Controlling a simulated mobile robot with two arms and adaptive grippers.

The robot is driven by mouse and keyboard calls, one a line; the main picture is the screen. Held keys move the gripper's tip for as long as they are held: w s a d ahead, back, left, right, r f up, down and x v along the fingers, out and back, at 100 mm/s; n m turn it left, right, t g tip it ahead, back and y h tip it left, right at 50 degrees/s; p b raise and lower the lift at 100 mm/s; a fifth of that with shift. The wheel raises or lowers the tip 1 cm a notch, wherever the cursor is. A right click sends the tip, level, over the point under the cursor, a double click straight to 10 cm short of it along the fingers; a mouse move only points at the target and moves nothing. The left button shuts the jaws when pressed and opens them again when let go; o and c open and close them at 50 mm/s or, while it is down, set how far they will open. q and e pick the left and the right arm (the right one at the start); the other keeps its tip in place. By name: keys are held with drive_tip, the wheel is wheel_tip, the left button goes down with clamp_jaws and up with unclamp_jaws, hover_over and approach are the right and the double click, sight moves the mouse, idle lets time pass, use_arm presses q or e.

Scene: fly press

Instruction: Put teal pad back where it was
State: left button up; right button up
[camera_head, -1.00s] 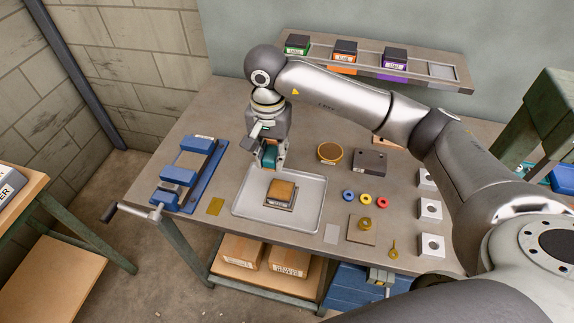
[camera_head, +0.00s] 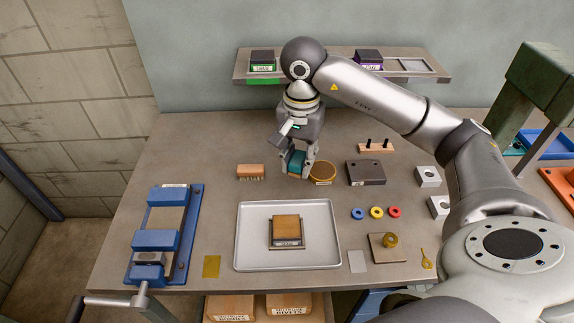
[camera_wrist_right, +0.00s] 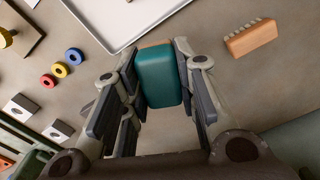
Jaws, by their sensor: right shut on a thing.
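The teal pad (camera_head: 296,161) is held between the fingers of my right gripper (camera_head: 298,170), above the table behind the tray. In the right wrist view the teal block (camera_wrist_right: 162,80) sits between both fingers (camera_wrist_right: 160,95), with a thin tan edge at its far end. The shelf (camera_head: 440,75) at the back wall has an empty pale-framed slot (camera_head: 414,65) at its right end. A green-labelled pad (camera_head: 263,61) and a purple-labelled pad (camera_head: 368,59) stand on it. My arm hides the shelf's middle. My left gripper is not in view.
A grey tray (camera_head: 252,252) holds a wood-topped block (camera_head: 287,229). A blue vise (camera_head: 160,240) stands at left. Coloured rings (camera_head: 376,212) lie to the right.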

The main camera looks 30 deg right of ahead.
drive_tip(key=w+f, duration=0.2)
drive_tip(key=w+d+f+p, duration=0.1)
drive_tip(key=w+f, duration=0.1)
drive_tip(key=w+f+p, duration=0.1)
drive_tip(key=w+f, duration=0.1)
drive_tip(key=shift+w+d, duration=0.25)
drive_tip(key=shift+d, duration=0.15)
drive_tip(key=shift+w+d+f, duration=0.1)
drive_tip(key=shift+w+f, duration=0.1)
drive_tip(key=shift+f, duration=0.05)
drive_tip(key=shift+w+d+f, duration=0.1)
drive_tip(key=shift+w+f, duration=0.15)
drive_tip(key=shift+f, duration=0.15)
wheel_tip(320, 180, down, 2)
drive_tip(key=shift+f+p, duration=0.1)
drive_tip(key=shift+p, duration=0.9)
drive_tip(key=shift+f, duration=0.3)
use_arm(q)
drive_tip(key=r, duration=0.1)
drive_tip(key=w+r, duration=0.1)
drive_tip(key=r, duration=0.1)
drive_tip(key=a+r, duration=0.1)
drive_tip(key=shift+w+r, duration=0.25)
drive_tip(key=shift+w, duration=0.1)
use_arm(e)
drive_tip(key=shift+f, duration=0.15)
